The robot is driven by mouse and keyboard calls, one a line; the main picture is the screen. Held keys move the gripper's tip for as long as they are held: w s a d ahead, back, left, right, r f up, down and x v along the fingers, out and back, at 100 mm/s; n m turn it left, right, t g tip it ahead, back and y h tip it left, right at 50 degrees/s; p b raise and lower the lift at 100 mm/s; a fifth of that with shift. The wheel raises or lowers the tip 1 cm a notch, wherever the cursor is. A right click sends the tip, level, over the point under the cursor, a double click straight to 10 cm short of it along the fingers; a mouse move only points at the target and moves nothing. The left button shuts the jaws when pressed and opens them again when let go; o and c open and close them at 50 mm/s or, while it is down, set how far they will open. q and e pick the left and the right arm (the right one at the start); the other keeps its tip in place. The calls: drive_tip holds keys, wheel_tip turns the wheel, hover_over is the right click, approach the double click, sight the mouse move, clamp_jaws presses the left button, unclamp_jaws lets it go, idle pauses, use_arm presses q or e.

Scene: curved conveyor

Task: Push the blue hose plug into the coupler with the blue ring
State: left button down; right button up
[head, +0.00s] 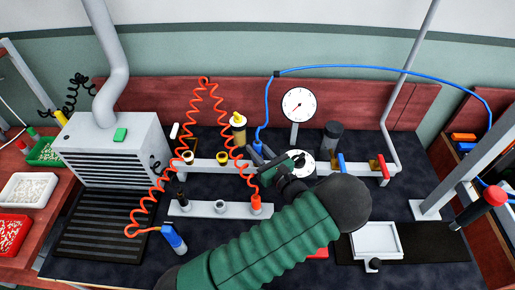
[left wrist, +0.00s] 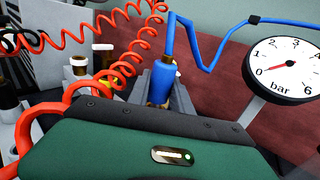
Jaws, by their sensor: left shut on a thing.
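The blue hose plug (head: 258,147) hangs at the end of a blue hose, at the far side of the rail. My left gripper (head: 264,157) is shut on it, with the arm reaching in from the lower left. In the left wrist view the blue plug (left wrist: 163,78) stands nearly upright between the fingers, its lower end brassy and partly hidden by my gripper body. I cannot make out the coupler with the blue ring; my gripper hides part of the rail (head: 205,166). Whether the plug touches a coupler cannot be told. My right gripper is not in view.
A pressure gauge (head: 298,104) and a dark-topped jar (head: 332,138) stand to the right.

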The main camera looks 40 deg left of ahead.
use_arm(q)
drive_tip(key=shift+f+b, duration=0.4)
drive_tip(key=shift+f, duration=0.4)
drive_tip(key=c, duration=1.1)
unclamp_jaws()
drive_tip(key=shift+d, duration=0.1)
